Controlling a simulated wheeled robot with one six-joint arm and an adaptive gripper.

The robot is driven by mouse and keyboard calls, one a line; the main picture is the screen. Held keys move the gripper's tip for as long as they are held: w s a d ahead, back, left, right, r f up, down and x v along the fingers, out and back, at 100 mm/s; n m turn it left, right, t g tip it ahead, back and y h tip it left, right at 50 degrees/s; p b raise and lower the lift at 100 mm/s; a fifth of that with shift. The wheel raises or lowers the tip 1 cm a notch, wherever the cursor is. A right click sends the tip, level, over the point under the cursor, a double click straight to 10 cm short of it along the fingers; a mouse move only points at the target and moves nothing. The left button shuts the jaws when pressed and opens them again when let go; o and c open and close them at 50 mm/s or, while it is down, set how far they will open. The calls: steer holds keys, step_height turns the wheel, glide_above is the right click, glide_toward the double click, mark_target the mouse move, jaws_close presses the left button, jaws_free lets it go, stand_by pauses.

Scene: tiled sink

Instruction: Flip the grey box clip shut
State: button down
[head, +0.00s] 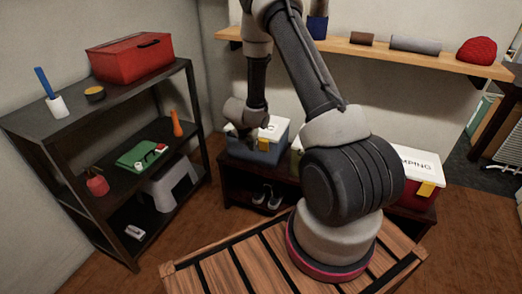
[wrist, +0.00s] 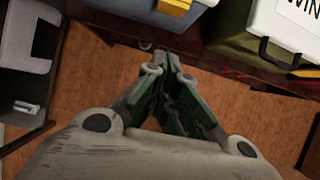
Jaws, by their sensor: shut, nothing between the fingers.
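The grey box (head: 257,153), blue-grey with a white lid, stands on the low dark bench behind my arm. Its yellow clip (head: 263,144) is on the front face; I cannot tell whether it is flipped open or shut. In the wrist view the grey box (wrist: 140,10) is cut off at the top edge, with part of the yellow clip (wrist: 174,5) showing. My gripper (wrist: 168,68) is shut and empty, its fingertips apart from the clip in this view. In the head view my gripper (head: 246,134) is small and dark, in front of the box's left part.
A green box (wrist: 245,50) stands right of the grey one, mostly hidden by my arm in the head view. A red box (head: 412,200) with a yellow clip is further right. Shoes (head: 267,196) sit under the bench. A dark shelf (head: 95,118) stands left; a wooden shelf (head: 365,52) is above.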

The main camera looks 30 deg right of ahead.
mark_target(261, 144)
stand_by(0.3)
steer(key=w+d+f, duration=0.1)
steer(key=d+f, duration=0.1)
steer(key=w+d+f, duration=0.2)
steer(key=f, duration=0.1)
steer(key=w+d+f, duration=0.2)
steer(key=f, duration=0.1)
steer(key=shift+w+d, duration=0.15)
steer(key=shift+d, duration=0.15)
steer(key=shift+r, duration=0.1)
steer(key=shift+w+d+r, duration=0.25)
steer(key=shift+w+d, duration=0.05)
steer(key=shift+d, duration=0.1)
steer(key=shift+a, duration=0.1)
